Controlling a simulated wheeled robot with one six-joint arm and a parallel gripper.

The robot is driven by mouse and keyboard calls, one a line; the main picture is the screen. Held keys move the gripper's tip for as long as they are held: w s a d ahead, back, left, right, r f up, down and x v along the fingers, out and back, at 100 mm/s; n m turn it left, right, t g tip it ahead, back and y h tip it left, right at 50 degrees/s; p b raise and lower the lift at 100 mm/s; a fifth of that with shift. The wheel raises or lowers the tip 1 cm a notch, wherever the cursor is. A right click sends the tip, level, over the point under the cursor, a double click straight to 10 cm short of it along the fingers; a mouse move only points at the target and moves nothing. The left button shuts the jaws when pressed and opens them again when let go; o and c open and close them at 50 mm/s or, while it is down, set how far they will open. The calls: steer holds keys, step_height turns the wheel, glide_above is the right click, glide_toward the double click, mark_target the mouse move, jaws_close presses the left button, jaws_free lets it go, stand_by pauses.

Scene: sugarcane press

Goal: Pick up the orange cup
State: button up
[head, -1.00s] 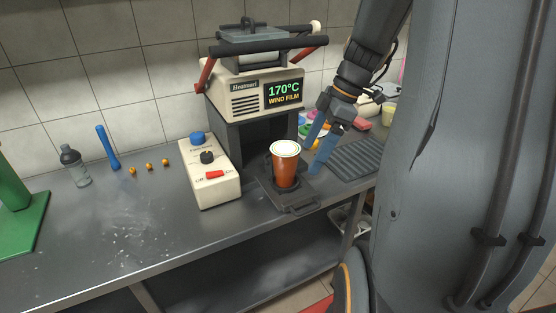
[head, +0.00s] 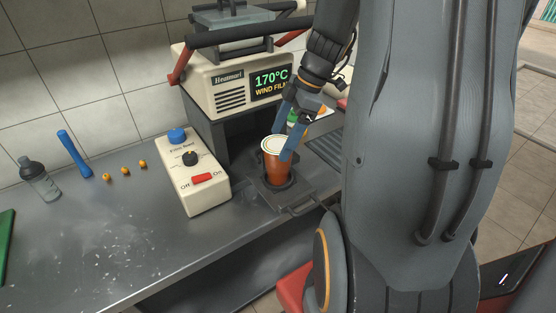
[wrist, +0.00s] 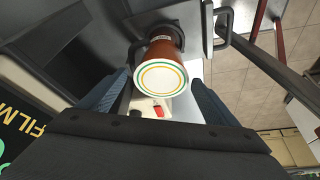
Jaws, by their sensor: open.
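The orange cup (head: 276,166) stands upright on the dark tray (head: 262,190) of the sealing machine (head: 243,88), with a pale, ringed top. In the wrist view the cup (wrist: 161,68) is seen from its top end, ahead of and between the two fingers. My gripper (head: 285,137) is open, its blue fingers reaching down beside the cup's upper part. One finger overlaps the cup's right side in the head view. I cannot tell whether either finger touches it.
A control box (head: 194,175) with a red switch stands left of the cup. Further left are a blue stick (head: 74,154), a bottle (head: 40,179) and small orange balls (head: 125,170). A ridged mat (head: 326,148) lies to the right. The front left counter is mostly bare.

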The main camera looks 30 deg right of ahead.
mark_target(279, 144)
steer(key=shift+p+x, duration=0.4)
steer(key=shift+x, duration=1.3)
steer(key=shift+s, duration=0.1)
steer(key=c, duration=2)
steer(key=shift+c, duration=0.2)
steer(key=shift+r, duration=0.15)
